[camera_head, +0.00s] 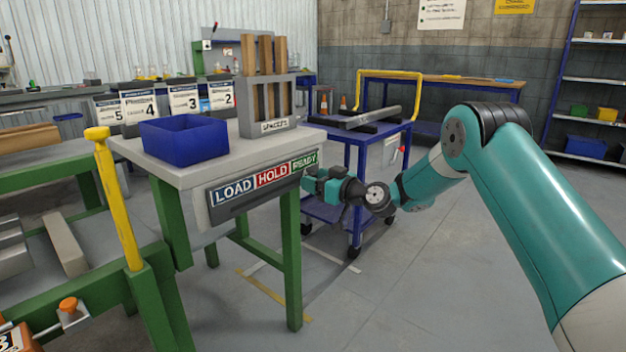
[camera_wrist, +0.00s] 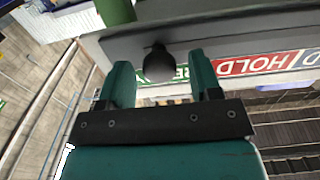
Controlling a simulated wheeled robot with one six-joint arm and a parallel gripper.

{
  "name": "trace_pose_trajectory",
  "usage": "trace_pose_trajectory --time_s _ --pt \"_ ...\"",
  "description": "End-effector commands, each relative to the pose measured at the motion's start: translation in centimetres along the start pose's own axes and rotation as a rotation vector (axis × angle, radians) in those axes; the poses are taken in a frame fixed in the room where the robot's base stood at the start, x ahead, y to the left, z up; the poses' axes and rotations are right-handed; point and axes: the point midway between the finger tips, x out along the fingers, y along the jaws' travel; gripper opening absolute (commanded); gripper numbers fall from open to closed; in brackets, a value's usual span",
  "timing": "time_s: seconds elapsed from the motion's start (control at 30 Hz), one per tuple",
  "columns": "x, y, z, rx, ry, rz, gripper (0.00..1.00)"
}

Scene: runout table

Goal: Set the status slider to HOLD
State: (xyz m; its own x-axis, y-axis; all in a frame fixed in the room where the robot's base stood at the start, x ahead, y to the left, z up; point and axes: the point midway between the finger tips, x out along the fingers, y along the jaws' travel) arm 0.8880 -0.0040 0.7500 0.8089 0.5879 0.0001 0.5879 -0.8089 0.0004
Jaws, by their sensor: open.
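The status slider panel (camera_head: 246,205) is on the front edge of the grey-topped table, with LOAD (camera_head: 232,191), HOLD (camera_head: 272,175) and READY (camera_head: 304,162) fields from left to right. The wrist view shows the lettering upside down, with HOLD (camera_wrist: 245,65) to the right. The dark round slider knob (camera_wrist: 158,64) is at the READY end; the head view does not show it clearly behind my gripper. My gripper (camera_head: 312,183) is at that end of the panel. In the wrist view its open fingers (camera_wrist: 160,77) stand either side of the knob, with gaps on both sides.
A blue trolley (camera_head: 358,150) stands close behind my gripper. A yellow post (camera_head: 117,200) rises at the left. The floor (camera_head: 400,270) at the right is clear.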

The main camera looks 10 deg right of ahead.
Motion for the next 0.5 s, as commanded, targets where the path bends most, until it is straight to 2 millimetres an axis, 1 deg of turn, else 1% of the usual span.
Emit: trace_pose_trajectory --time_s 0.03,0.17,0.43,0.47,0.5 --pt "0.51 -0.03 0.0 -0.001 0.001 -0.001 0.58" --pt "1.18 -0.02 0.0 0.001 0.0 0.0 0.58" --pt "1.28 0.0 0.01 0.001 -0.001 0.001 0.58" --pt "1.28 0.0 0.01 0.001 -0.001 0.001 0.54" --pt "1.27 0.0 0.0 0.001 -0.001 0.001 0.44"
